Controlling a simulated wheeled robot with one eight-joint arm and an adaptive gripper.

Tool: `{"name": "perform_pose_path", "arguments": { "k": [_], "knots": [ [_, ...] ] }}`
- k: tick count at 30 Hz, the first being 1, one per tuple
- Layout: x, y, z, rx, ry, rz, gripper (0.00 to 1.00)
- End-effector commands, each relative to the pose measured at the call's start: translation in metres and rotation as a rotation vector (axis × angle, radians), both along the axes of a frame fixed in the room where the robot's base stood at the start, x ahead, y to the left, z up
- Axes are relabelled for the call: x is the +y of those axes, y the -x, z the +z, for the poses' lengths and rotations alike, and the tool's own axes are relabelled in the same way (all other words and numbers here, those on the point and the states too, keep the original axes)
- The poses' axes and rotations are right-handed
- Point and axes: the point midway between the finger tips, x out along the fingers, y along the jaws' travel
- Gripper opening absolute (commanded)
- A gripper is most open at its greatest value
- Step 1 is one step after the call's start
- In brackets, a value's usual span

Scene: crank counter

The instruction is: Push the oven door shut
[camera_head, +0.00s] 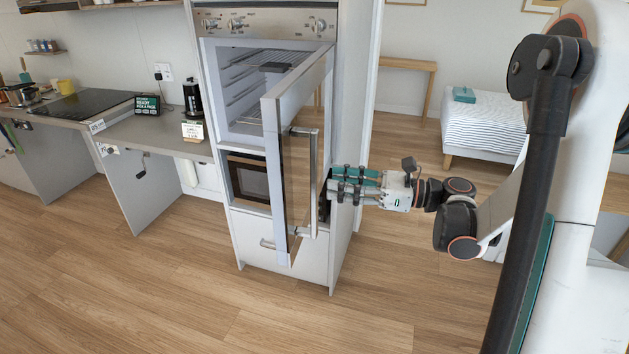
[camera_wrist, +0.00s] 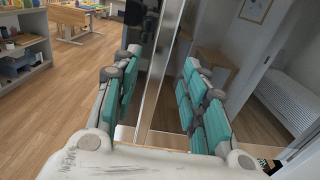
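The oven door (camera_head: 282,180) stands open, swung out from the tall cabinet toward the viewer. Its long vertical metal handle (camera_head: 314,185) is on its outer face, on the right. The oven cavity (camera_head: 245,90) with its racks shows behind it. My gripper (camera_head: 333,185) is just right of the handle, pointing left at the door's outer face. Whether it touches is unclear. In the wrist view my gripper (camera_wrist: 158,75) has its teal-padded fingers spread with nothing gripped. A vertical metal strip (camera_wrist: 165,80) and a dark reflective panel show between and beyond them.
Below the oven are a smaller dark-fronted appliance (camera_head: 249,178) and a white drawer (camera_head: 268,240). A counter (camera_head: 150,130) with a crank (camera_head: 141,165) below it stands at left. A bed (camera_head: 485,125) is at back right. The floor (camera_head: 180,290) in front is clear.

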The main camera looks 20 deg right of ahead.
Motion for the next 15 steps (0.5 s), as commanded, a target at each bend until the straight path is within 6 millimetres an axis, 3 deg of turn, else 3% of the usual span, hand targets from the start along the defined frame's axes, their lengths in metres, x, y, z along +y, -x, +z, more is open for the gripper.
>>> {"name": "perform_pose_path", "arguments": {
  "k": [15],
  "knots": [
    [0.048,-0.029,0.000,0.000,0.000,0.002,0.40]
  ]
}}
